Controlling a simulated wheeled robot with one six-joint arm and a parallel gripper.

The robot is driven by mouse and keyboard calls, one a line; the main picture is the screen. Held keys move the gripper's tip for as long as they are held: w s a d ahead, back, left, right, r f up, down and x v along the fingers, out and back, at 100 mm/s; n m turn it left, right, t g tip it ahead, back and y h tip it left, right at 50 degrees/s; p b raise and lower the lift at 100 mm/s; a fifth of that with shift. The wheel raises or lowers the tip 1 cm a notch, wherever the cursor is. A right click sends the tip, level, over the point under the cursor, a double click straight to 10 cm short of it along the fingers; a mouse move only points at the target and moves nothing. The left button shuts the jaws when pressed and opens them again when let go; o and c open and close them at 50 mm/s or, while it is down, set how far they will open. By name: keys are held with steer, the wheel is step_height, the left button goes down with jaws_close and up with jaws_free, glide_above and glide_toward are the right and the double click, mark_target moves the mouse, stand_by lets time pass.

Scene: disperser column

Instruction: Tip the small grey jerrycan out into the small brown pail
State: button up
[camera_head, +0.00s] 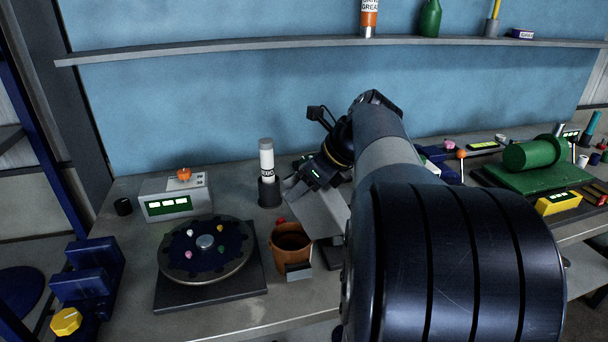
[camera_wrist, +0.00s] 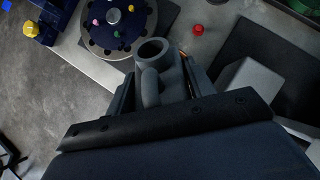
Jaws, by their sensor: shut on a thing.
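The small brown pail (camera_head: 289,244) stands on the bench just right of the turntable in the head view, its open top showing. My gripper (camera_wrist: 154,92) is shut on the small grey jerrycan (camera_wrist: 150,82) in the wrist view. The jerrycan's round open mouth and its handle show between the fingers. In the head view my wrist and arm hide most of the gripper, and I cannot clearly make out the jerrycan there. The pail is not clearly seen in the wrist view. I cannot tell whether anything is leaving the jerrycan.
A dark turntable (camera_head: 205,247) with small coloured pieces lies left of the pail. A red ball (camera_wrist: 198,30) lies near it. A grey device (camera_head: 174,199) and a white cartridge in a dark holder (camera_head: 269,192) stand behind. A green cylinder machine (camera_head: 530,153) stands at right.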

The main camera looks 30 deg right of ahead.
mark_target(298, 213)
steer(key=shift+f+g+h+p, duration=0.55)
steer(key=shift+g+p, duration=0.25)
steer(key=shift+g, duration=0.3)
steer(key=shift+f+g+h, duration=0.95)
steer(key=shift+f+g, duration=0.3)
steer(key=shift+g, duration=0.25)
steer(key=shift+w+a+f+g+h+p, duration=0.15)
steer(key=shift+f+g+h+p, duration=0.35)
steer(key=shift+f+g+p, duration=1.05)
steer(key=shift+w+f+g+h+p, duration=0.25)
steer(key=shift+f+g+h+p, duration=0.5)
steer(key=shift+p, duration=1.1)
steer(key=shift+a+r+p, duration=0.1)
steer(key=shift+r+p, duration=0.05)
steer(key=shift+p, duration=0.3)
steer(key=shift+w+a+r+g+h+p, duration=0.1)
steer(key=shift+w+g+h+p, duration=0.1)
steer(key=shift+g+h+p, duration=0.55)
steer(key=shift+g, duration=0.25)
